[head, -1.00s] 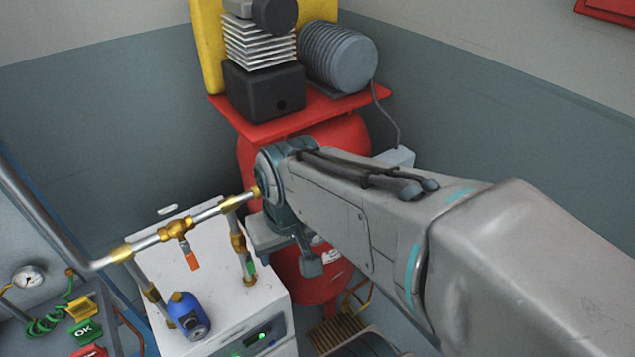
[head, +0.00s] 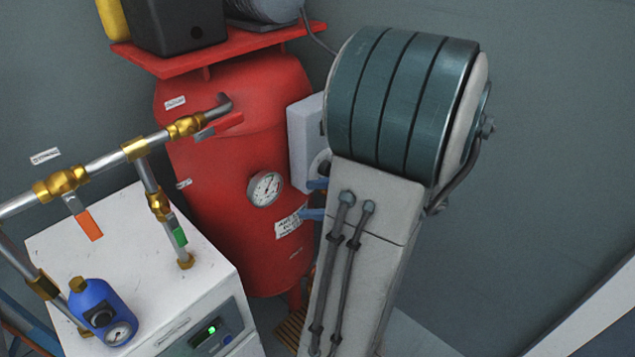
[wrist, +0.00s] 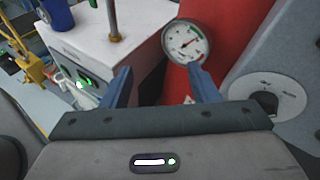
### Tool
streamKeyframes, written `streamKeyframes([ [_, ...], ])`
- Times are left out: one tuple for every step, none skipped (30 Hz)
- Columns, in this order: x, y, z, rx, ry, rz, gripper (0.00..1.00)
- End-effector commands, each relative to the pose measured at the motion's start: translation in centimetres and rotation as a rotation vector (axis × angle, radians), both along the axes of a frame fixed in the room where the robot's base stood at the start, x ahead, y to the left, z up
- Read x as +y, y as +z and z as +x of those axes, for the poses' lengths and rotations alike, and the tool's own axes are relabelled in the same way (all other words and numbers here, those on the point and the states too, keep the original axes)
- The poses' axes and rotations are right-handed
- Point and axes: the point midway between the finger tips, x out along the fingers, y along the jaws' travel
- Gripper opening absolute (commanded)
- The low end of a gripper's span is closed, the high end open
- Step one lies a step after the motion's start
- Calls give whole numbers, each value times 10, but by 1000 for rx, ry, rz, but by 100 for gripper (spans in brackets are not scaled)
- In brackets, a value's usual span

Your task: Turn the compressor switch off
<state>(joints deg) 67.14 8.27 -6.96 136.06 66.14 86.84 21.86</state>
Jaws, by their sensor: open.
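The compressor's switch is a dark knob on a round pale plate (wrist: 285,92), on the right in the wrist view. It is on a grey box (head: 302,143) beside the red tank (head: 215,165). In the head view my arm hides most of the plate. My gripper (wrist: 160,71) has two blue fingers set wide apart, with nothing between them. It also shows in the head view (head: 314,199), just below the box and in front of the tank. In the wrist view the knob is right of the right finger, apart from it. The knob's setting is too small to read.
A pressure gauge (head: 265,189) is on the tank, close to my fingers. At left stand a white cabinet (head: 75,235) with a green-lit panel, a metal pipe (head: 110,160) with brass valves, and a blue filter (head: 100,305). The floor at right looks clear.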

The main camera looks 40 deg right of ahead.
Motion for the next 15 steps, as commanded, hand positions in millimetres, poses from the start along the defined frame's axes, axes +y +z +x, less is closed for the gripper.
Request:
streamKeyframes([
  [-26,-21,-9,-28,-108,65,55],
  [-39,-24,-14,-48,-162,98,55],
  [-56,-29,-21,-75,-232,138,55],
  [-67,-32,-27,-94,-278,164,55],
  [-78,-35,-33,-113,-322,187,55],
  [-90,-38,-40,-136,-373,216,55],
  [-99,-40,-46,-152,-408,233,55],
  [-106,-42,-51,-167,-436,247,55],
  [-113,-44,-57,-182,-468,262,55],
  [-118,-44,-60,-193,-489,272,55],
  [-122,-45,-63,-201,-503,279,55],
  [-125,-45,-66,-210,-518,288,55],
  [-127,-46,-67,-215,-527,291,55],
  [-129,-45,-67,-218,-532,294,55],
  [-129,-45,-65,-221,-535,295,55],
])
